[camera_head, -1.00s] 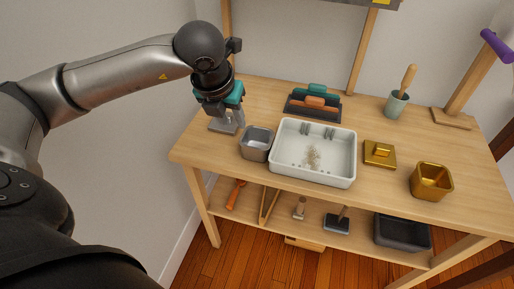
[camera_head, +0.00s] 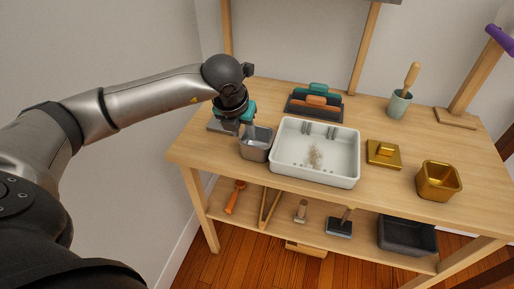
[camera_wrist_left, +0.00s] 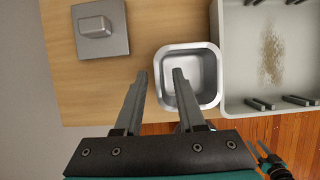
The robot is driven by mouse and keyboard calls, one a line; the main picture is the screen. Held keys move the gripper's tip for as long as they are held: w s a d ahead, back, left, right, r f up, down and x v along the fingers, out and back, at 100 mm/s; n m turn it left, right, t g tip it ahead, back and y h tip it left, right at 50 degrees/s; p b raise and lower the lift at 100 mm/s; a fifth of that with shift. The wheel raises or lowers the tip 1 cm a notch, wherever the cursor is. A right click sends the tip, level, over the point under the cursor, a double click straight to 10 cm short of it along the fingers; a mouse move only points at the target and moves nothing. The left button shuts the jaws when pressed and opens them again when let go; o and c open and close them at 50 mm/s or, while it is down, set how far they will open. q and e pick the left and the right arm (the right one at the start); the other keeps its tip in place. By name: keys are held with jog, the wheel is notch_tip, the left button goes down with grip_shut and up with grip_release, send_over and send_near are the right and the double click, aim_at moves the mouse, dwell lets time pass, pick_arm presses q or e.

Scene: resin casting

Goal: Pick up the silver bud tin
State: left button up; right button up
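The silver bud tin (camera_head: 256,152) is an open, square metal tin on the bench, just left of the white tray. It also shows in the left wrist view (camera_wrist_left: 205,100), apparently empty. My left gripper (camera_head: 245,130) is at the tin's left side. In the left wrist view its fingers (camera_wrist_left: 160,74) are apart, with the tin's left wall between them: one finger outside, the other over the opening. I cannot tell whether either touches. A silver lid with a knob (camera_wrist_left: 118,42) lies to the left. Part of what looks like my right gripper (camera_wrist_left: 268,160) shows small at lower right.
The white tray (camera_head: 285,167) with a small pile of bits stands close right of the tin. A gold lid (camera_head: 390,160) and gold tin (camera_head: 438,185) are further right. A dark rack (camera_head: 300,108) stands behind. The lower shelf (camera_head: 275,225) holds tools.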

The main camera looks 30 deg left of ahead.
pick_arm(q)
jog(key=shift+w+a+f, duration=0.1)
jog(key=shift+w+f, duration=0.1)
jog(key=shift+f, duration=0.4)
grip_shut()
dwell(1.1)
